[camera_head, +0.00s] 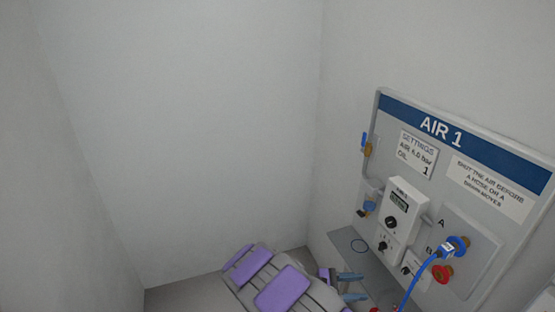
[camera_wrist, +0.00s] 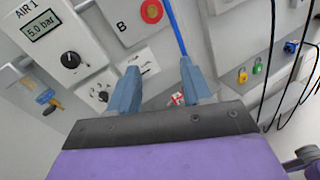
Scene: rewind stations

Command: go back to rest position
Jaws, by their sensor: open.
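My gripper (camera_head: 351,286) is at the lower middle of the head view, left of the AIR 1 panel's lower part, at the end of my purple and grey arm. In the wrist view my gripper (camera_wrist: 160,90) shows two blue-grey fingers spread apart with nothing between them. The AIR 1 panel (camera_head: 465,180) stands upright on the right wall. A blue hose (camera_head: 418,283) runs from a blue coupling (camera_head: 457,246) down past the panel's lower edge. In the wrist view the blue hose (camera_wrist: 176,28) passes behind the right finger.
A regulator box (camera_head: 400,207) with a display and knobs is on the panel; the wrist view display reads 5.0 bar (camera_wrist: 42,26). A red knob (camera_head: 442,273) sits beside the hose. The left walls are bare.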

